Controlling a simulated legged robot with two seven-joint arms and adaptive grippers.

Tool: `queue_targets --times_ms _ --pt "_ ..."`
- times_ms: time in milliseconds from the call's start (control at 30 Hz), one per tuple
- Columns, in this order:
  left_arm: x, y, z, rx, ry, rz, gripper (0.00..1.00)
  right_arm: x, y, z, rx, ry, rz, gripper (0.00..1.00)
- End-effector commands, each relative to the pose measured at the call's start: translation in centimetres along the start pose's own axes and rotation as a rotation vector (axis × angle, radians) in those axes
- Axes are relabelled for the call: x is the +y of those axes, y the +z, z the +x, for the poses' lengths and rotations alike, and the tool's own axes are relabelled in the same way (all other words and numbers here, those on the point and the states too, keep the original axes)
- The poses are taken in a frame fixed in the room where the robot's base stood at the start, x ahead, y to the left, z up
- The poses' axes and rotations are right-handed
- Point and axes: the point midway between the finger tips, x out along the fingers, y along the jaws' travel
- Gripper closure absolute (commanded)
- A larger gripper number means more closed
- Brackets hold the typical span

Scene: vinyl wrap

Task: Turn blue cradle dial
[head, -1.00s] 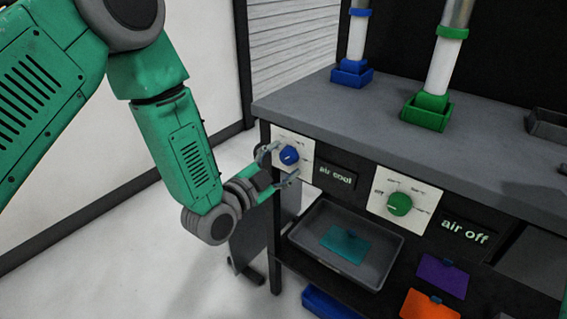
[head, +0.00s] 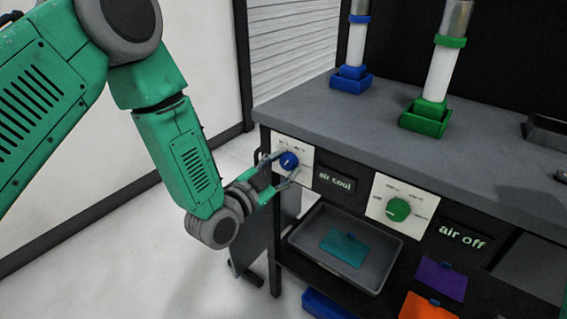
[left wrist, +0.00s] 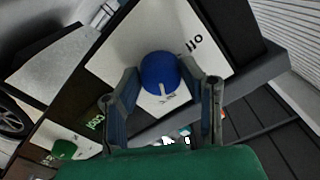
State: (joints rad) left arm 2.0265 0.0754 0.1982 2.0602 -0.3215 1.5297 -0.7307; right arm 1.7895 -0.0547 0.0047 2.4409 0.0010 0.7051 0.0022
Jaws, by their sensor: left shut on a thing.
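The blue dial (head: 289,160) sits on a white plate (head: 304,169) on the front of the workbench, at its left end. The display (head: 335,181) to its right reads "air cool". My left gripper (head: 282,168) is shut on the blue dial, with one finger on each side of it. In the left wrist view the blue dial (left wrist: 160,72) shows its white pointer line, with the gripper fingers (left wrist: 168,95) either side. A blue cradle (head: 351,78) holds a white tube on the bench top above. My right gripper is not in view.
A green dial (head: 398,209) and an "air off" display (head: 462,235) are further right. A grey tray (head: 375,279) with a teal card (head: 344,248) lies below. A green cradle (head: 425,115) stands on the bench. The floor at left is clear.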

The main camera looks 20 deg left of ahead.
Motion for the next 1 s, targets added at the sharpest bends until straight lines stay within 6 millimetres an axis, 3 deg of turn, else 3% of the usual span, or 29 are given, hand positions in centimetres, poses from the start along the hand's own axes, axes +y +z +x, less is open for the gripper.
queue_targets --times_ms 200,233,267,300,667,767,1000 --pt "0.1 0.1 -0.1 -0.003 0.003 0.0 0.93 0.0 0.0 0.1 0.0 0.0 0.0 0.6" --pt "0.1 0.1 -0.1 -0.003 0.003 0.0 0.58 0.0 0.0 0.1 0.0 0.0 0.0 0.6" --pt "0.1 0.1 -0.1 -0.003 0.003 0.0 0.47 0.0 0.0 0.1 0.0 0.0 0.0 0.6" --pt "0.1 0.1 -0.1 -0.003 0.003 0.0 0.45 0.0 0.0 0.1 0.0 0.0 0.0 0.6" --pt "0.1 0.1 -0.5 -0.003 0.002 0.001 0.45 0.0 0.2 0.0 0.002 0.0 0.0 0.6" --pt "0.1 0.2 -1.7 -0.004 0.003 0.0 0.45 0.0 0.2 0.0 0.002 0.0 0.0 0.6" --pt "0.1 0.3 -6.7 -0.007 0.003 -0.001 0.45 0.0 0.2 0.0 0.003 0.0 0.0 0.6"
